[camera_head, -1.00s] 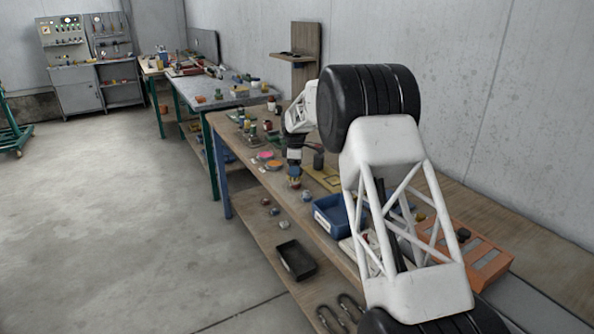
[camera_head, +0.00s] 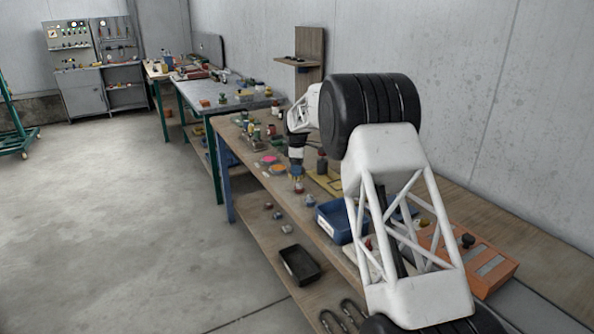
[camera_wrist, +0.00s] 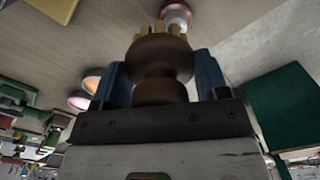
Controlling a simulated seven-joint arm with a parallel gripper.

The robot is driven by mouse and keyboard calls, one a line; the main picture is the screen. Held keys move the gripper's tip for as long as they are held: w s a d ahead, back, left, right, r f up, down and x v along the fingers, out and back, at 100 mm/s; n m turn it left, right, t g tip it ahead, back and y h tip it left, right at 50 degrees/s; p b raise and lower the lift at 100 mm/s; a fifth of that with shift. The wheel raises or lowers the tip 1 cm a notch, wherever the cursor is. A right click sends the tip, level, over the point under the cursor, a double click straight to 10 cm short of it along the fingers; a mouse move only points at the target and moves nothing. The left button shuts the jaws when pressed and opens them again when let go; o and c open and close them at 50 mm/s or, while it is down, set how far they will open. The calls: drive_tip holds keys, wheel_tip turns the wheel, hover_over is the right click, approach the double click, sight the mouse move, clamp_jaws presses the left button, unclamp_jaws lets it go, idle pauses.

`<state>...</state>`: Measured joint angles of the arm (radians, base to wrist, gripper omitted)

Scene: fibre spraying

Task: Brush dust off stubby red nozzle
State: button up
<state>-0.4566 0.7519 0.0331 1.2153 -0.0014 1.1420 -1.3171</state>
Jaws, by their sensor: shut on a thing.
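My gripper (camera_wrist: 161,78) has its two blue fingers shut on a brush with a rounded brown wooden handle (camera_wrist: 158,58). The brush's yellow bristles (camera_wrist: 172,29) point away from my gripper. A stubby red nozzle (camera_wrist: 175,13) with a pale rim lies just beyond the bristles, partly cut off by the picture's edge. I cannot tell whether bristles and nozzle touch. In the head view my gripper (camera_head: 296,171) points down over the bench, with the small red and white nozzle (camera_head: 299,187) right below it near the front edge.
Pink and orange dishes (camera_head: 274,164) lie left of my gripper on the bench. A blue bin (camera_head: 328,228) and an orange box (camera_head: 490,262) stand nearer. A black tray (camera_head: 299,265) sits on the lower shelf. A green block (camera_wrist: 292,105) is close at right in the wrist view.

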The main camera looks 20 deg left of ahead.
drive_tip(key=shift+r, duration=2.25)
drive_tip(key=shift+r, duration=0.15)
drive_tip(key=shift+r, duration=1.35)
drive_tip(key=shift+f, duration=0.1)
drive_tip(key=shift+f, duration=3.45)
drive_tip(key=shift+f, duration=1)
drive_tip(key=shift+s+d+r, duration=0.1)
drive_tip(key=shift+s+d, duration=1.5)
drive_tip(key=shift+s, duration=0.25)
